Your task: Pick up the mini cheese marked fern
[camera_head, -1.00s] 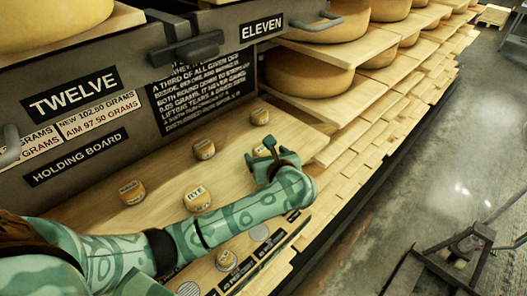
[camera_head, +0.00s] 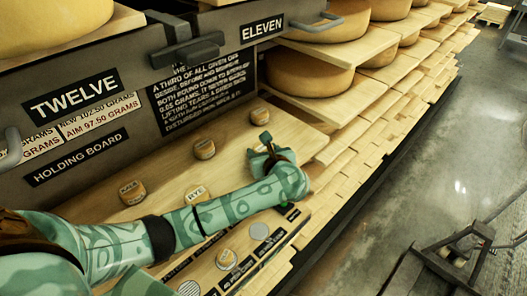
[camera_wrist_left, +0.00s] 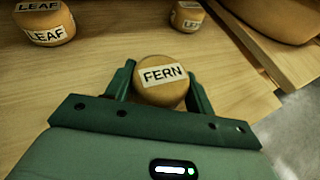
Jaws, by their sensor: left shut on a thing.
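The mini cheese marked FERN (camera_wrist_left: 161,84) is a small round tan cheese with a white label, in the middle of the left wrist view. The green fingers of my left gripper (camera_wrist_left: 161,74) stand one on each side of it and are shut on it. In the head view my left gripper (camera_head: 267,146) is over the right part of the wooden board, and the arm and hand hide most or all of the fern cheese there. My right gripper is not in view.
The holding board (camera_head: 165,170) bears other mini cheeses: one marked RYE (camera_head: 196,192) partly behind my arm, one behind (camera_head: 204,149), one farther right (camera_head: 260,116) and one at left (camera_head: 132,192). A cheese marked LEAF (camera_wrist_left: 46,24) shows at upper left in the wrist view.

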